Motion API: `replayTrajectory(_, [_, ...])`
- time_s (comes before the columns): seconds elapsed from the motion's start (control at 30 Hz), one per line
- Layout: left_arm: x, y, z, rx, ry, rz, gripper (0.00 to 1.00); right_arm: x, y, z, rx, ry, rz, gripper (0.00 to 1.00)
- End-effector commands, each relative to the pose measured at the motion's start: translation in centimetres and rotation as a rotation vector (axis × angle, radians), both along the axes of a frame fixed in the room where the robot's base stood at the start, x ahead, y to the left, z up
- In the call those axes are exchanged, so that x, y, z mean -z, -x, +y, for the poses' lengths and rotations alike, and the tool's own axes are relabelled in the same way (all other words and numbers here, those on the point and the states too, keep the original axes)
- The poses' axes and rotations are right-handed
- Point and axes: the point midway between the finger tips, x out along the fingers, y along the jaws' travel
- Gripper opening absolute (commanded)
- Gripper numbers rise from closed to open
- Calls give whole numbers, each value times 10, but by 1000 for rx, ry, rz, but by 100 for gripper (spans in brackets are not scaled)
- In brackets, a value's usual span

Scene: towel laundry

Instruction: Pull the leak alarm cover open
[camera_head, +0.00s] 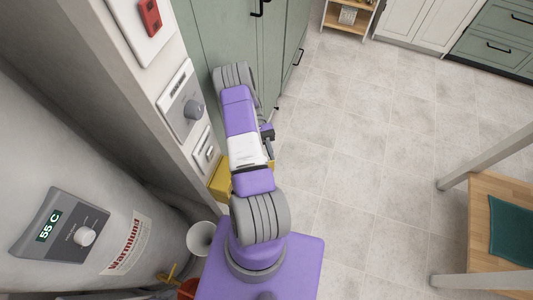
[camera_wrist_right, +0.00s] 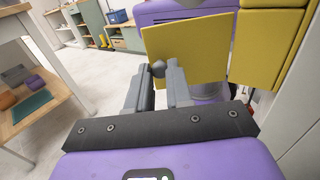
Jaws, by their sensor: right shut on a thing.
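The leak alarm is a yellow box; part of it shows in the head view (camera_head: 221,181), low on the wall and partly behind my right arm. In the right wrist view, its flat yellow cover (camera_wrist_right: 200,45) stands out at an angle from the yellow box body (camera_wrist_right: 268,48). A small dark knob (camera_wrist_right: 158,68) sits on the cover's near edge. My right gripper (camera_wrist_right: 160,76) is shut on this knob, with one finger on each side. In the head view the arm hides most of the cover and the fingertips. My left gripper is not in view.
A water heater (camera_head: 120,215) with a display and dial stands at left. Wall panels, one with a grey knob (camera_head: 182,105), line the wall beside my arm. Green cabinets (camera_head: 215,30) rise behind. Open floor (camera_head: 365,130) lies to the right, before a wooden table (camera_head: 480,215).

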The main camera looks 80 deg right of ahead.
Motion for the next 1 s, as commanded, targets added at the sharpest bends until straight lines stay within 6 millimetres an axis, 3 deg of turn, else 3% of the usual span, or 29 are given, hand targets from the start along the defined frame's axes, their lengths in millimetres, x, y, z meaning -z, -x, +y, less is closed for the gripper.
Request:
replayTrajectory(0.07, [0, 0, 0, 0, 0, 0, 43, 0, 0, 1, 1, 0, -1, 0])
replayTrajectory(0.1, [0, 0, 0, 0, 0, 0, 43, 0, 0, 1, 1, 0, -1, 23])
replayTrajectory(0.27, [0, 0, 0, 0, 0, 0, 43, 0, 0, 0, 1, 0, -1, 46])
replayTrajectory(0.63, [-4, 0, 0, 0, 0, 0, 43, -9, 0, 0, 1, 2, -1, 46])
replayTrajectory(1.0, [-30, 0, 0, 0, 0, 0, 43, -78, 0, 0, 1, 2, -1, 46])
